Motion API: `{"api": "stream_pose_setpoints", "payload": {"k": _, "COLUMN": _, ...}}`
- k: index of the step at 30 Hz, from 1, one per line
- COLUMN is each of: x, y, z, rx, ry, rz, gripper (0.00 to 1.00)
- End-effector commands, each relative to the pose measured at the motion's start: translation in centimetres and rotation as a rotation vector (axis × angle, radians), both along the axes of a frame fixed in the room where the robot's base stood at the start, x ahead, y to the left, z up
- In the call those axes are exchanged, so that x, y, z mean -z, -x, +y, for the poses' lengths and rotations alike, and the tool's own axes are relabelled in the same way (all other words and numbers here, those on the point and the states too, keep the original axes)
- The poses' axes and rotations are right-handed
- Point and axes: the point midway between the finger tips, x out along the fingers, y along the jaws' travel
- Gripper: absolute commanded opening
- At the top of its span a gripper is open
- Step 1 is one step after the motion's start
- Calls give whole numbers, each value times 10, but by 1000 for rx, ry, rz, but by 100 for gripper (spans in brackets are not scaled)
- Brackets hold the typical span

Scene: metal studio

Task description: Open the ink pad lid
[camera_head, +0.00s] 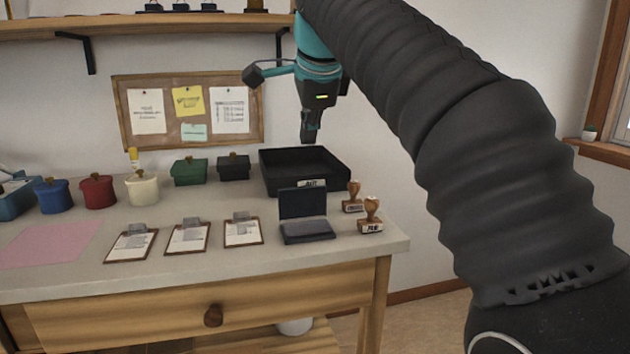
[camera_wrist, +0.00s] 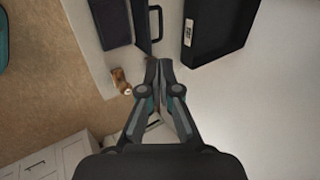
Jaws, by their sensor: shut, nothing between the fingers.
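The ink pad (camera_head: 307,232) is a dark flat case near the right front of the desk. Its lid (camera_head: 302,204) stands raised, roughly upright at the back edge of the base. In the wrist view the pad's base (camera_wrist: 110,22) shows at the top, with the lid (camera_wrist: 141,24) beside it, seen nearly edge-on. My gripper (camera_head: 309,138) hangs pointing down above the black tray, behind and above the lid and apart from it. In the wrist view its fingertips (camera_wrist: 159,66) are together with nothing between them.
A black tray (camera_head: 330,170) stands behind the pad. Two wooden-handled stamps (camera_head: 370,215) stand to its right near the desk edge. Several clipboards (camera_head: 242,230) lie to the left. Lidded pots (camera_head: 98,192) and boxes (camera_head: 189,172) line the back.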

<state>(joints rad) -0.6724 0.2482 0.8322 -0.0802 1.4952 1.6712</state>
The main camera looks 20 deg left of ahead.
Motion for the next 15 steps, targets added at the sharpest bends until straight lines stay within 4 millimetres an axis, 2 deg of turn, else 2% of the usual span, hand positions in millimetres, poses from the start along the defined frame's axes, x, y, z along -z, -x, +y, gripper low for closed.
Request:
{"api": "stream_pose_setpoints", "payload": {"k": 5, "x": 9, "y": -5, "z": 7, "rx": 9, "ry": -8, "rz": 3, "gripper": 0}}
{"api": "stream_pose_setpoints", "payload": {"k": 15, "x": 60, "y": -33, "z": 22, "rx": 8, "ry": -6, "rz": 2, "gripper": 0}}
